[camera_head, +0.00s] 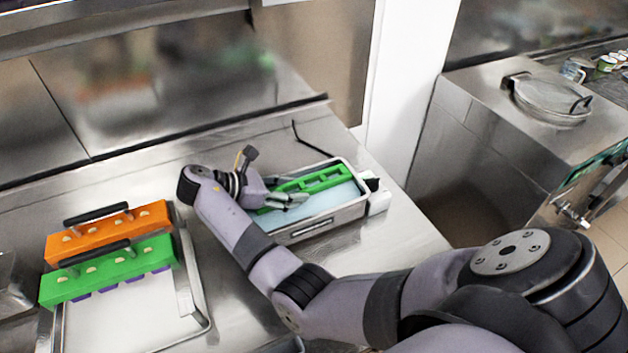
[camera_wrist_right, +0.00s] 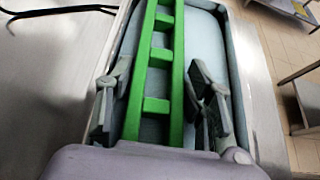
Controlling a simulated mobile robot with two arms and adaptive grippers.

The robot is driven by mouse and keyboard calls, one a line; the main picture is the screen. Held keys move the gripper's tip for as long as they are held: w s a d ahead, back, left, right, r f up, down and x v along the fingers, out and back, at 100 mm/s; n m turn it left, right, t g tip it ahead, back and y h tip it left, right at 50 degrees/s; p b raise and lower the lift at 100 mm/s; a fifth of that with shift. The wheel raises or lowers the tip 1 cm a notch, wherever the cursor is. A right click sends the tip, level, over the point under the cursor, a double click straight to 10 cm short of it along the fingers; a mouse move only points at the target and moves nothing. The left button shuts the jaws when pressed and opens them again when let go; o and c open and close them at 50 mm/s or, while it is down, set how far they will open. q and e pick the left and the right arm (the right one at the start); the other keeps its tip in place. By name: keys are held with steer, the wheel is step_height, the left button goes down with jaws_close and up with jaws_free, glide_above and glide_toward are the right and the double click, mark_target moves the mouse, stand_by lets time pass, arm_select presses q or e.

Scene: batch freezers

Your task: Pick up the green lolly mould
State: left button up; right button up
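A green frame with crossbars and open cells (camera_head: 322,180) sits in a metal basin (camera_head: 325,222) on the counter; it also shows in the right wrist view (camera_wrist_right: 177,75). My right gripper (camera_head: 290,201) is over the near left end of this frame. In the right wrist view my right gripper (camera_wrist_right: 160,95) is open, with one finger on each side of the frame and gaps between. A green block-shaped mould with a black handle (camera_head: 110,271) lies on a tray at the left, beside a similar orange mould (camera_head: 108,231). My left gripper is not in view.
The tray (camera_head: 195,285) has a raised rim and a bare near part. A black cable (camera_head: 312,140) lies behind the basin. A steel unit with a round lid (camera_head: 552,97) stands at the right. The counter between tray and basin is partly covered by my right arm.

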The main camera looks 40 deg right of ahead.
steer(key=shift+d+f, duration=0.1)
steer(key=shift+d, duration=0.1)
steer(key=shift+s, duration=0.1)
steer(key=shift+a+r, duration=0.35)
steer(key=shift+a, duration=0.3)
steer(key=c, duration=0.4)
steer(key=shift+d, duration=0.1)
steer(key=shift+c, duration=1)
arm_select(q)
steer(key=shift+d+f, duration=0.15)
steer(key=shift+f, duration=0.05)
arm_select(e)
steer(key=c, duration=0.4)
